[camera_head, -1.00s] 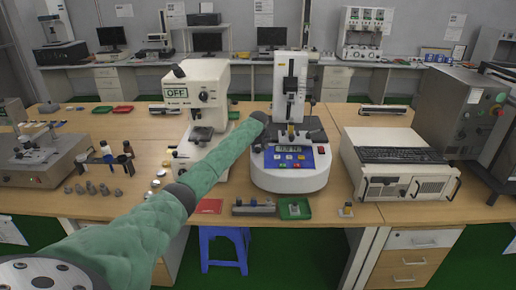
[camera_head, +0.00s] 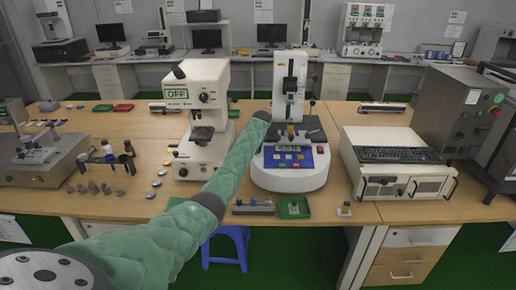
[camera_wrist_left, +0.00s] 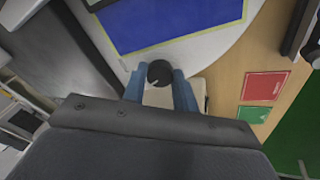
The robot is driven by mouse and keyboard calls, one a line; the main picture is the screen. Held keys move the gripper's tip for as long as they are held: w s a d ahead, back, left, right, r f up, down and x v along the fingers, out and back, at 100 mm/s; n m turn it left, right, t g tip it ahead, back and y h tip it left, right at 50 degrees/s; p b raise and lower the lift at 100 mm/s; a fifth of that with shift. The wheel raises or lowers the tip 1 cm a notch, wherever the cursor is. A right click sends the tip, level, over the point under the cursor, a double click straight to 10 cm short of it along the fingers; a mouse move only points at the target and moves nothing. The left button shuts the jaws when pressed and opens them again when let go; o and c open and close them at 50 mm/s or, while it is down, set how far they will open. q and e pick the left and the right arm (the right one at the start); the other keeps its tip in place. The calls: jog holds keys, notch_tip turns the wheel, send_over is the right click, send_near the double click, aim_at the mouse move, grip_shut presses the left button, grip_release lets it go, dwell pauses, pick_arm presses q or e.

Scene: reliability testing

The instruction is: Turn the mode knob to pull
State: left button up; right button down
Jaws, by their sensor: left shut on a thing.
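The white tester (camera_head: 290,178) with a blue button panel (camera_head: 287,157) stands at the middle of the bench. My left arm in its green sleeve reaches to the tester's left side and hides that side in the head view. In the left wrist view a small black round knob (camera_wrist_left: 159,73) sits on the white body just below the blue panel (camera_wrist_left: 170,18). My left gripper (camera_wrist_left: 159,80) has its blue fingers shut on the knob, one on each side. The knob's setting and labels cannot be read. My right gripper is in neither view.
A white microscope-like instrument (camera_head: 203,115) marked OFF stands left of the tester. A beige computer case with a keyboard (camera_head: 397,155) stands to the right. A green tray (camera_head: 294,208) and a grey block (camera_head: 253,207) lie at the front edge. Red and green mats show in the wrist view.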

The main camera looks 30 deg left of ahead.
pick_arm(q)
jog(key=shift+n, duration=0.5)
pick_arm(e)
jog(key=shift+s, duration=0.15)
pick_arm(q)
jog(key=o, duration=1)
jog(key=shift+c, duration=0.2)
jog(key=shift+r, duration=0.15)
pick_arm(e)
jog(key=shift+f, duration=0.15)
pick_arm(q)
jog(key=shift+s+d+r, duration=0.1)
jog(key=shift+d+r, duration=0.05)
jog(key=shift+r, duration=0.1)
jog(key=b+v, duration=0.3)
jog(key=v, duration=0.4)
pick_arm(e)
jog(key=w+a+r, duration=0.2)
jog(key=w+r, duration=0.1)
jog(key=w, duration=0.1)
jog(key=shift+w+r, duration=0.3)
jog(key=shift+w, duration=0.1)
